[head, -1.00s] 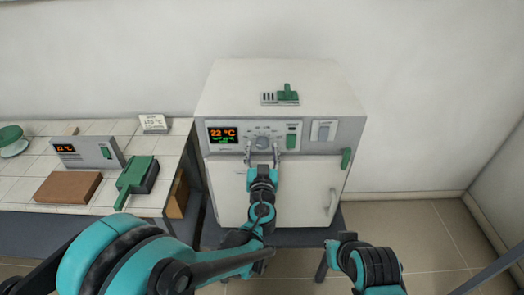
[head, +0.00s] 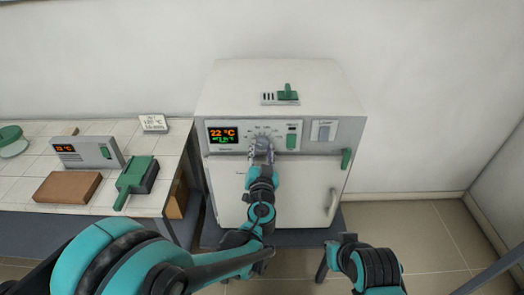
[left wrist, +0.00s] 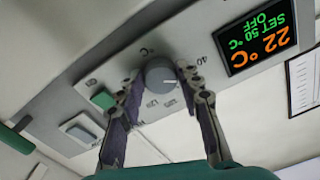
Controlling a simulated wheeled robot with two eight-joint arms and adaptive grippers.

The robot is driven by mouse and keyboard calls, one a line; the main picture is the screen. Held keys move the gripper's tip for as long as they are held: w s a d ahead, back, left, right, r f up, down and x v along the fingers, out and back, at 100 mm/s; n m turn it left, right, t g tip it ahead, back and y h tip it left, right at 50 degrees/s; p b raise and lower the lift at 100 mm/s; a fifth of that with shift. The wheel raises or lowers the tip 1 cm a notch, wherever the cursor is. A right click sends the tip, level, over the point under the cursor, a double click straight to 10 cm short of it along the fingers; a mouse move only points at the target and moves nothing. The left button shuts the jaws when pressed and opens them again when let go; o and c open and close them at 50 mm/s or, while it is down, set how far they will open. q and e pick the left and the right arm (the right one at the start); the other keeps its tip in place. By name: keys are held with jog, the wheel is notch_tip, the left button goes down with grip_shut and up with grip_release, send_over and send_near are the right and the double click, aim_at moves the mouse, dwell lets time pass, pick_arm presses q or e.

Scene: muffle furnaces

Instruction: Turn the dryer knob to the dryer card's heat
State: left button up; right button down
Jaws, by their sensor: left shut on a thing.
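The dryer is the white oven (head: 280,90) in the middle, with a grey control panel. Its round grey knob (head: 262,142) sits right of the dark display (head: 223,135); the knob also shows in the left wrist view (left wrist: 160,75). The left wrist view shows the display (left wrist: 262,46) upside down, reading 22 °C, SET 50 °C, OFF. My left gripper (head: 261,152) is shut on the knob, one finger on each side. A small white card (head: 153,123) stands at the bench's back; its print is too small to read surely. My right gripper cannot be made out.
A green switch (head: 293,136) and a pale switch (head: 323,131) lie right of the knob. The door has a handle (head: 332,201). The left bench holds a small grey unit (head: 90,152), a brown block (head: 68,187) and a green-topped item (head: 137,176).

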pick_arm(q)
jog(key=m, duration=0.4)
jog(key=shift+m, duration=0.4)
jog(key=m, duration=0.5)
jog(key=shift+a+r+b, duration=0.1)
jog(key=shift+b, duration=0.25)
jog(key=m, duration=0.5)
jog(key=shift+r+m, duration=0.1)
jog(key=shift+m, duration=0.3)
jog(key=shift+r+m, duration=0.1)
jog(key=shift+m, duration=2.5)
jog(key=o, duration=1.2)
jog(key=shift+c, duration=0.2)
